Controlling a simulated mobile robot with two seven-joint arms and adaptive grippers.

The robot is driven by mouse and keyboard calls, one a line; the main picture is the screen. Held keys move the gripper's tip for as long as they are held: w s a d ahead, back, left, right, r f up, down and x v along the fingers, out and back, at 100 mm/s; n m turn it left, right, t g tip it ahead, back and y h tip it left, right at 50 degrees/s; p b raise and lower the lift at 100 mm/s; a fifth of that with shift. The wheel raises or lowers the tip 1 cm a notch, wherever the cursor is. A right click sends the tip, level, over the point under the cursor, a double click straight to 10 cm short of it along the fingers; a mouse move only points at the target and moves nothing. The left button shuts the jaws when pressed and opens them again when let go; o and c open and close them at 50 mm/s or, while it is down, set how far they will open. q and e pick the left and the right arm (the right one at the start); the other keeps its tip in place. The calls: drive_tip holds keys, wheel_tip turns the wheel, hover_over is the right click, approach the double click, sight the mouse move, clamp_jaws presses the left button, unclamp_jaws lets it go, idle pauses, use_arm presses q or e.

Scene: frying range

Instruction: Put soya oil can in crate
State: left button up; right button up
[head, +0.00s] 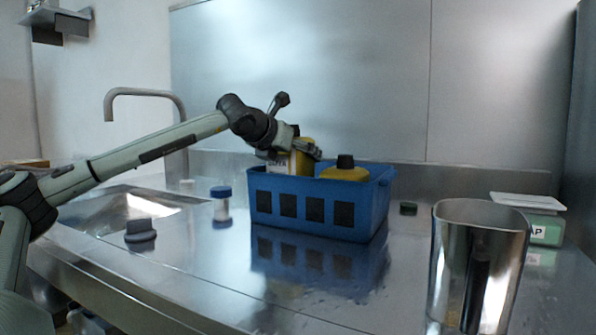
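A blue crate (272,228) stands on the steel counter near the back wall. A yellow can with a pale label (290,168) is at the crate's left part, its lower part hidden behind the front wall. Its label is too small to read surely. My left gripper (294,151) reaches in from the left with its fingers around this can's upper part and looks shut on it. Whether the can touches the crate floor is hidden. A second yellow can with a black cap (345,174) sits lower in the crate's right part. My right gripper is not in view.
A blue-capped jar (221,208) and a dark knob-like object (140,231) stand left of the crate. A sink (128,205) with a tap is farther left. The counter before the crate is clear.

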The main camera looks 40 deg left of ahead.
sight(297, 170)
use_arm(q)
wheel_tip(297, 170, down, 3)
drive_tip(key=shift+f, duration=0.15)
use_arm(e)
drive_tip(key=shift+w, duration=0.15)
use_arm(q)
drive_tip(key=shift+f+b, duration=0.1)
drive_tip(key=shift+b, duration=0.2)
drive_tip(key=shift+f, duration=0.1)
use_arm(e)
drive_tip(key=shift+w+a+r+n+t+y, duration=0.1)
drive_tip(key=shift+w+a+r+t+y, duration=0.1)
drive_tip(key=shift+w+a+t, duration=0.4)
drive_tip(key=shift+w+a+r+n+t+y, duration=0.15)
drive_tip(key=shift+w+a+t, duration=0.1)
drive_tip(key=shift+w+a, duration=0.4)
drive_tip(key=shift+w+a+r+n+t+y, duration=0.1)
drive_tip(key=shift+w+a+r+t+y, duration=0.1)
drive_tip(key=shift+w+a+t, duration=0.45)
